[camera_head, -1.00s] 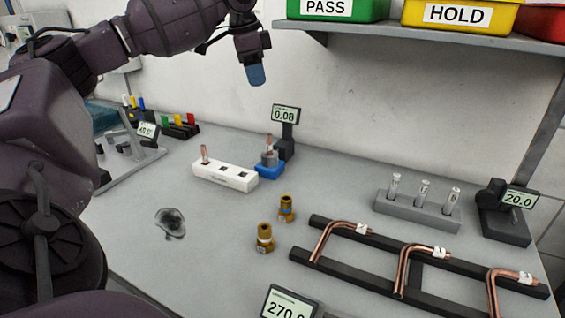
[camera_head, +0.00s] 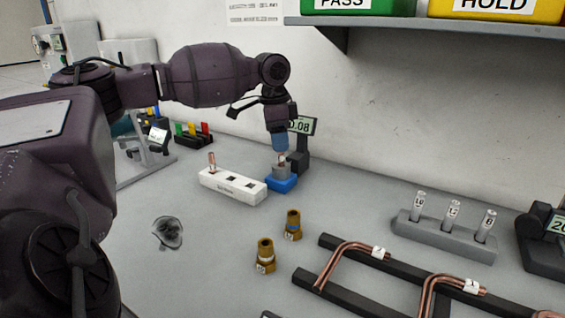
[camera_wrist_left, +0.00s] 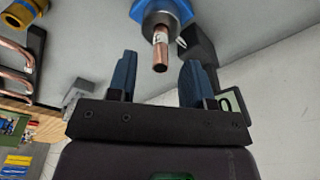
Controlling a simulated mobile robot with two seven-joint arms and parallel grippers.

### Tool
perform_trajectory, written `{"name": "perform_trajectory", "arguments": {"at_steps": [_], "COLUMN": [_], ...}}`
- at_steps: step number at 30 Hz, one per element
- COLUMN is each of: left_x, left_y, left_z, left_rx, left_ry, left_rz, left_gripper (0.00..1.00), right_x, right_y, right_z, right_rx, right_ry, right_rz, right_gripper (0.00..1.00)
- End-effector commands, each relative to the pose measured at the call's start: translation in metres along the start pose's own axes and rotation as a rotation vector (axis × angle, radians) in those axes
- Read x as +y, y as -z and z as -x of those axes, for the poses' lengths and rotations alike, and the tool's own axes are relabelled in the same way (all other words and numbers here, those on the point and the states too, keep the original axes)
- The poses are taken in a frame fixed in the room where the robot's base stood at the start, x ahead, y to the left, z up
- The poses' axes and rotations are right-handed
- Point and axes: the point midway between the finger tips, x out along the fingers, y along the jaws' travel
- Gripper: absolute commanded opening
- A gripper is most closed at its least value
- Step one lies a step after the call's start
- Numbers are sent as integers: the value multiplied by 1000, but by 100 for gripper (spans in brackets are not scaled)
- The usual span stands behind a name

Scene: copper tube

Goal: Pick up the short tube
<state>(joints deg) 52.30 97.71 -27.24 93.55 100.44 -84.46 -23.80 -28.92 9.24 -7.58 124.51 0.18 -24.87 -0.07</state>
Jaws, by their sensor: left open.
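A short copper tube (camera_head: 281,159) stands upright in a grey holder on a blue base (camera_head: 281,184) near the back of the bench. In the left wrist view the tube (camera_wrist_left: 160,52) pokes out of its holder with a white label on it. My left gripper (camera_head: 280,150) is directly above it, pointing down. In the wrist view its two blue fingers (camera_wrist_left: 158,75) are apart, and the tube's end lies near the gap between them, not gripped. Another short copper tube (camera_head: 212,163) stands in the white block (camera_head: 233,187) to the left. My right gripper is not in view.
A display on a dark stand (camera_head: 301,150) is close behind the blue base. Two brass fittings (camera_head: 265,255) stand in front. Bent copper tubes lie on a black rack (camera_head: 340,290) at right, before a grey vial holder (camera_head: 445,235). A shelf (camera_head: 440,28) overhangs the back right.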

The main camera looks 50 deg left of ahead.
Motion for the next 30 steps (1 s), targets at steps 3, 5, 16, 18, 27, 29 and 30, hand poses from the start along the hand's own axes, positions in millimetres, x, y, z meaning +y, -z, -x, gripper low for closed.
{"name": "perform_trajectory", "arguments": {"at_steps": [3, 5, 16, 18, 27, 29, 30], "left_x": [0, 0, 0, 0, 0, 0, 0], "left_y": [-3, -3, -2, -2, -2, -2, -2], "left_z": [-26, -34, -44, -44, -44, -44, -44], "left_rx": [-13, -11, -2, -2, -2, -2, -2], "left_ry": [-7, -8, -2, -2, -3, -3, -3], "left_rz": [1, 1, 1, 1, 0, 0, 0], "left_gripper": [46, 46, 46, 45, 0, 0, 0], "right_x": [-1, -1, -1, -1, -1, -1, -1], "right_y": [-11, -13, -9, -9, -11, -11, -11], "right_z": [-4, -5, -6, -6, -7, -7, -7], "right_rx": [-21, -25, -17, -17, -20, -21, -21], "right_ry": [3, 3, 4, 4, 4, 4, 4], "right_rz": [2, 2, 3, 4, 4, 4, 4], "right_gripper": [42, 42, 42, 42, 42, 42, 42]}}
